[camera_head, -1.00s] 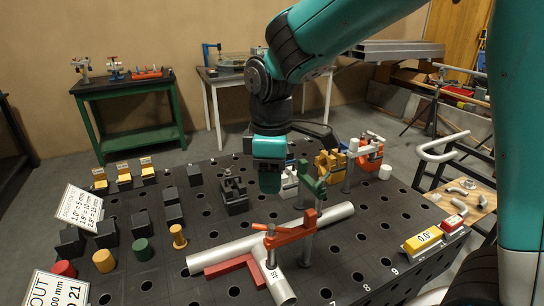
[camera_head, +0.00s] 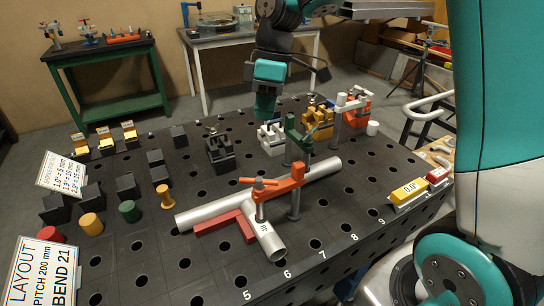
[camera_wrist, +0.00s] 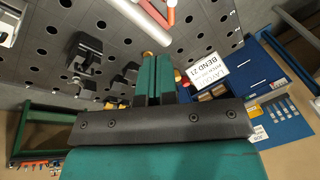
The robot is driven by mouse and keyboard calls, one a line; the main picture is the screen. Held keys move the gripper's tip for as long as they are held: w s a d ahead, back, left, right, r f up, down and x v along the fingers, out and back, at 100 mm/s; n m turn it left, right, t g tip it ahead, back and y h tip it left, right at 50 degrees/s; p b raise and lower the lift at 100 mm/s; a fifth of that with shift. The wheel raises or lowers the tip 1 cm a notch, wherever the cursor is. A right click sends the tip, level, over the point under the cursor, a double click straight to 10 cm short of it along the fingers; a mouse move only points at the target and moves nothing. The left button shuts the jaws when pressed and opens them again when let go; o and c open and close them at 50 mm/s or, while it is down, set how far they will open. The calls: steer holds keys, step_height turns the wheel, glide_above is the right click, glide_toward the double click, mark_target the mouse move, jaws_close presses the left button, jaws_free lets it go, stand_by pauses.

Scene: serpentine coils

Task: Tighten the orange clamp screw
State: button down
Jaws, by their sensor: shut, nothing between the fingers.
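An orange clamp (camera_head: 284,185) stands on the perforated table, its arm reaching left over a grey tube (camera_head: 205,212) to a vertical screw. The orange clamp screw (camera_head: 258,183) has an orange bar handle on top, and its lower end is down at the short tube branch marked 15 degrees or similar, too small to read. My gripper (camera_head: 264,108) hangs above the back part of the table, behind and apart from the clamp. In the wrist view my gripper (camera_wrist: 155,62) shows two green fingers close together with nothing between them. Part of the orange clamp shows at that view's top edge.
A green clamp (camera_head: 296,136) stands behind the orange one. Coloured cylinders and sign cards are at left. A yellow 0.0° block (camera_head: 409,192) is at right.

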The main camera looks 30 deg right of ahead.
mark_target(259, 183)
steer(key=w+d+f+y+b, duration=0.15)
steer(key=d+f+y, duration=0.25)
steer(key=d, duration=0.4)
steer(key=shift+g, duration=0.3)
steer(key=s+a+f, duration=0.1)
steer(key=a+f, duration=0.1)
steer(key=s+a+f, duration=0.2)
steer(key=f, duration=0.1)
steer(key=s+a+f, duration=0.1)
steer(key=a+f, duration=0.1)
steer(key=f, duration=0.1)
steer(key=shift+s+a+f, duration=0.1)
steer(key=shift+s+a, duration=0.15)
steer(key=shift+a, duration=0.15)
steer(key=shift+s+a+f, duration=0.2)
steer(key=shift+s+a, duration=0.05)
steer(key=shift+s, duration=0.1)
